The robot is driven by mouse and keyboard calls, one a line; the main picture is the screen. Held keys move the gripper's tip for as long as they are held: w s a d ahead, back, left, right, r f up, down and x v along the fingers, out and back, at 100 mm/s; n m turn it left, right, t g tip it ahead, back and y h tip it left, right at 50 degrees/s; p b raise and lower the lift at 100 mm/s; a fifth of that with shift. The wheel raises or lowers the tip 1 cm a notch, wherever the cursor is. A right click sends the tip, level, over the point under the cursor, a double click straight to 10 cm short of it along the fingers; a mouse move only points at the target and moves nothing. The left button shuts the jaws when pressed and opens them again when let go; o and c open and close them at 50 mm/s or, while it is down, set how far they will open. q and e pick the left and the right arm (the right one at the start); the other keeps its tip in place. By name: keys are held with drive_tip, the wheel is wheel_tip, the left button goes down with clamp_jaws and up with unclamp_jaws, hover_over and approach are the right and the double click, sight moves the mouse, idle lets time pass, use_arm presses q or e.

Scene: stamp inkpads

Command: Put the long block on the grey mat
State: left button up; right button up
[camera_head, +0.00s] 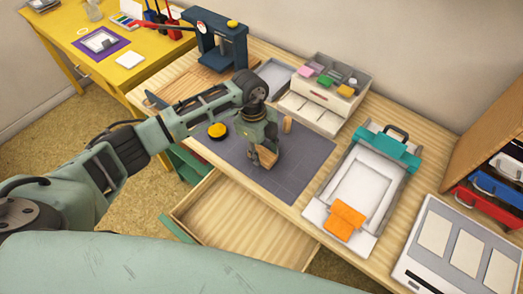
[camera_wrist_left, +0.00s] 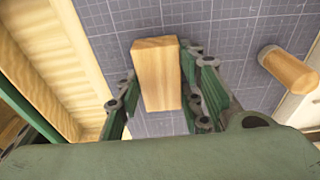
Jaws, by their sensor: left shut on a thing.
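The long block (camera_wrist_left: 158,74) is a light wooden bar held between the fingers of my left gripper (camera_wrist_left: 160,100) in the left wrist view. In the head view, my left gripper (camera_head: 258,152) points down over the grey mat (camera_head: 298,179), with the block (camera_head: 267,158) at its fingertips. I cannot tell whether the block touches the mat. The mat has a grid of thin lines and also shows in the left wrist view (camera_wrist_left: 225,30). My right gripper is not in view.
A wooden cylinder (camera_head: 287,124) stands on the mat right of the gripper, and a round yellow-topped pad (camera_head: 217,130) is to its left. An open drawer (camera_head: 240,222) is below the front edge. A white drawer unit (camera_head: 320,108) and a press tray (camera_head: 360,185) stand to the right.

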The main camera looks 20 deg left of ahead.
use_arm(q)
drive_tip(key=o, duration=1.2)
drive_tip(key=shift+f, duration=0.1)
drive_tip(key=shift+r, duration=0.25)
drive_tip(key=r, duration=0.4)
drive_tip(key=a+r+b, duration=0.1)
drive_tip(key=r, duration=0.6)
drive_tip(key=shift+w+a+r+b, duration=0.3)
drive_tip(key=shift+r+b, duration=0.05)
